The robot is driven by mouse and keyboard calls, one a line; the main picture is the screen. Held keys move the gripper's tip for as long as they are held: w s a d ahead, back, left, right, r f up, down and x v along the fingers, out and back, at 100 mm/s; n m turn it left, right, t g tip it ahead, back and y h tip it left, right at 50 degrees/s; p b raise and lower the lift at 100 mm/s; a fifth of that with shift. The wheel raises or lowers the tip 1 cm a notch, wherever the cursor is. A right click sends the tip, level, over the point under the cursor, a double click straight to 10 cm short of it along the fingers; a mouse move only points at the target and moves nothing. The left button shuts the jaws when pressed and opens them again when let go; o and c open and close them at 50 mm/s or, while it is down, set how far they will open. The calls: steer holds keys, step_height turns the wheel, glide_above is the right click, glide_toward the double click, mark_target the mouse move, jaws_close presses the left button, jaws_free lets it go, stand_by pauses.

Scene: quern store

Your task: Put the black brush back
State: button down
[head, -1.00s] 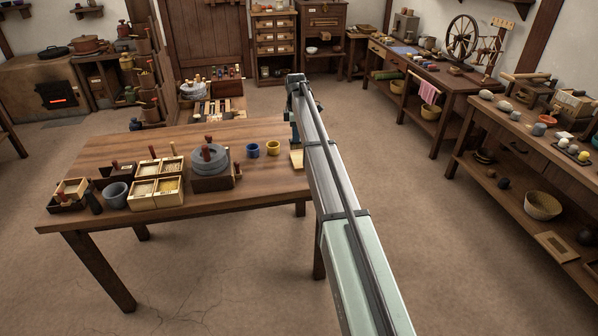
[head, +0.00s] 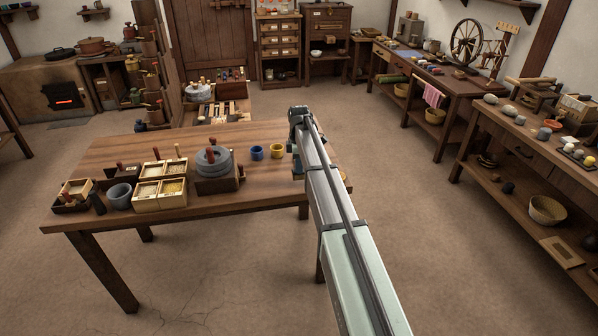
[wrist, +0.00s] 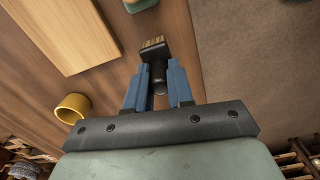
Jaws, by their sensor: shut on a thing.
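The black brush (wrist: 158,70), with a dark handle and short tan bristles, is between the blue fingers of my gripper (wrist: 158,82) in the wrist view. My gripper is shut on its handle, with the bristles pointing away from the hand. The wooden table (head: 150,230) lies beneath. I cannot tell whether the bristles touch it. In the head view my gripper (head: 297,166) is over the table's right end, right of the yellow cup (head: 277,151), and my arm hides the brush. The yellow cup also shows left of my fingers in the wrist view (wrist: 71,107).
A pale board (wrist: 62,32) and a green-edged piece (wrist: 140,5) lie near the brush. Left of the blue cup (head: 256,153) stand a grey hand quern (head: 213,160), divided grain boxes (head: 160,204) and a grey mortar (head: 119,196). The table's front middle is clear.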

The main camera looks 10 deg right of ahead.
steer(key=shift+f, duration=1.5)
steer(key=shift+f, duration=0.15)
steer(key=c, duration=1)
jaws_free()
step_height(320, 180, up, 12)
steer(key=shift+r, duration=0.2)
